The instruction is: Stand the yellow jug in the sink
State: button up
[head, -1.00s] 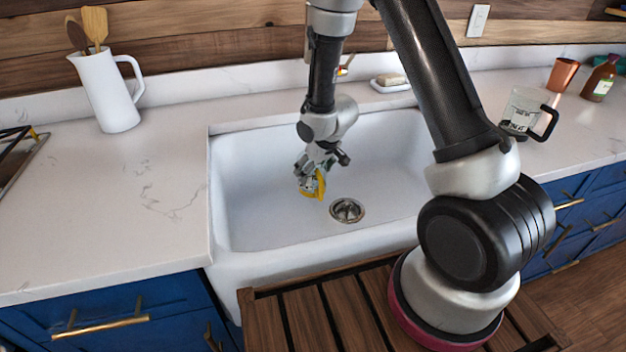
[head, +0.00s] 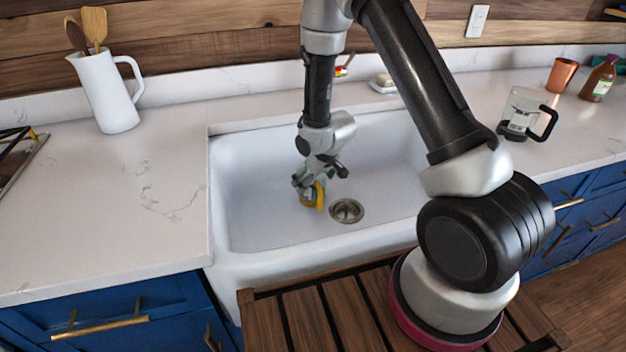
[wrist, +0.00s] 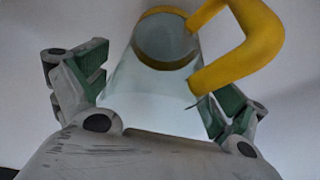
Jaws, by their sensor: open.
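The yellow jug (head: 319,196) is in the sink (head: 255,225), low over or on the basin floor, left of the drain. My gripper (head: 309,184) is right above it and hides much of it. In the wrist view the jug (wrist: 150,98) has a clear body, a yellow ring and a large yellow handle at the right. The open fingers of my gripper (wrist: 158,88) stand apart on either side of the jug body. I cannot tell whether either finger touches it. The jug looks roughly upright, though its base is hard to see.
The metal drain (head: 346,210) is just right of the jug. A white pitcher with utensils (head: 107,92) stands on the left counter. A glass carafe (head: 522,112), copper cup (head: 562,75) and brown bottle (head: 599,80) stand at right. A soap dish (head: 383,85) sits behind the sink.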

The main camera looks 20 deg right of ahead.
jog(key=s+d+r+m+h, duration=0.1)
jog(key=s+d+r, duration=0.3)
jog(key=r, duration=0.6)
jog(key=s+d+r+m, duration=0.1)
jog(key=s+d+r, duration=0.3)
jog(key=r, duration=0.5)
jog(key=s+d+r+m+h, duration=0.1)
jog(key=s+d+r, duration=0.3)
jog(key=r, duration=0.6)
jog(key=s+d+r, duration=0.1)
jog(key=s+r, duration=0.1)
jog(key=s, duration=0.4)
jog(key=s+r+m, duration=0.1)
jog(key=s+r, duration=0.2)
jog(key=s, duration=0.3)
jog(key=s+d+r, duration=0.1)
jog(key=s+r, duration=0.2)
jog(key=s, duration=0.3)
jog(key=shift+d+r, duration=0.25)
jog(key=shift+d, duration=0.1)
